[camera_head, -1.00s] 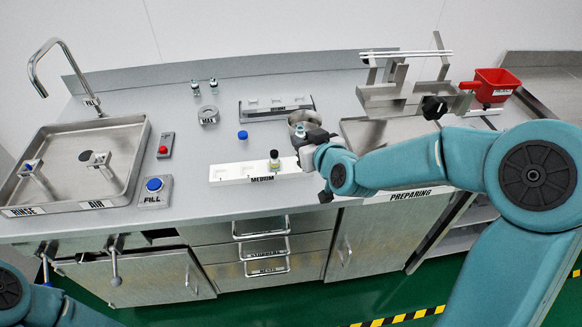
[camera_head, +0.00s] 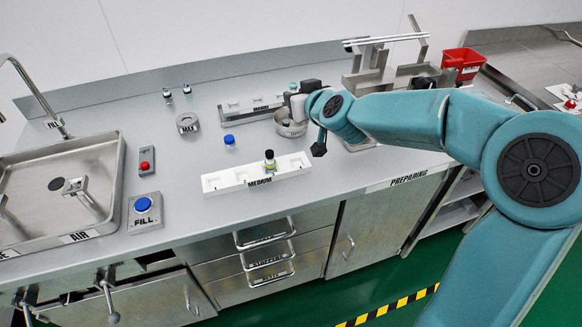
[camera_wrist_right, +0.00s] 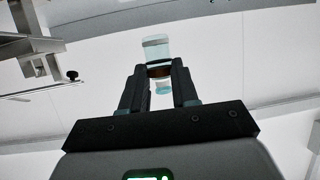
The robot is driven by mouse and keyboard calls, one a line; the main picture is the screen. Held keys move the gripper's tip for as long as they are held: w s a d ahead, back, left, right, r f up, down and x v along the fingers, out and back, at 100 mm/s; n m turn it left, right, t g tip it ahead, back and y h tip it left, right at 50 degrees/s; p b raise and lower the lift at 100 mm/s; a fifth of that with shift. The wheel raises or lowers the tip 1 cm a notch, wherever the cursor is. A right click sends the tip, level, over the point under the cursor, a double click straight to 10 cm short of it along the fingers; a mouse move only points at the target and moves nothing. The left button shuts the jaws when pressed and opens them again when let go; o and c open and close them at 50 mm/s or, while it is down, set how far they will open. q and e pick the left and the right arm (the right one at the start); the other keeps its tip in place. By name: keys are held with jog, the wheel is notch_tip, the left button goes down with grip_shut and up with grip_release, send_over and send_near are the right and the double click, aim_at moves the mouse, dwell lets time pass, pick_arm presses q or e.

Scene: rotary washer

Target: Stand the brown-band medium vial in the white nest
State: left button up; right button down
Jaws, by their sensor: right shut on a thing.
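My right gripper (camera_head: 294,98) is over the steel bowl at the back of the counter. In the right wrist view the gripper (camera_wrist_right: 158,84) is shut on a clear vial (camera_wrist_right: 156,48) with a brown band, held between the fingertips. In the head view my gripper mostly hides this vial. The white nest (camera_head: 218,184), labelled MEDIUM, lies left of and nearer than my gripper. My left gripper is out of view.
A steel bowl (camera_head: 290,127) stands below my right gripper. A blue-capped vial (camera_head: 229,141) stands behind the white nest. A grey rack (camera_head: 232,112) with white places is at the back. The FILL button box (camera_head: 144,212) and sink (camera_head: 50,225) are at left.

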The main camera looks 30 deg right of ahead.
notch_tip(320, 180, down, 8)
jog(key=d+b, duration=0.1)
jog(key=b, duration=0.5)
send_over(301, 167)
notch_tip(301, 167, down, 8)
jog(key=shift+s+r, duration=0.15)
jog(key=shift+r, duration=0.05)
notch_tip(301, 167, down, 5)
jog(key=shift+f+b, duration=0.1)
jog(key=shift+b, duration=0.3)
jog(key=shift+f+b, duration=0.15)
jog(key=shift+b, duration=0.15)
jog(key=c, duration=0.8)
grip_release()
jog(key=shift+c, duration=0.2)
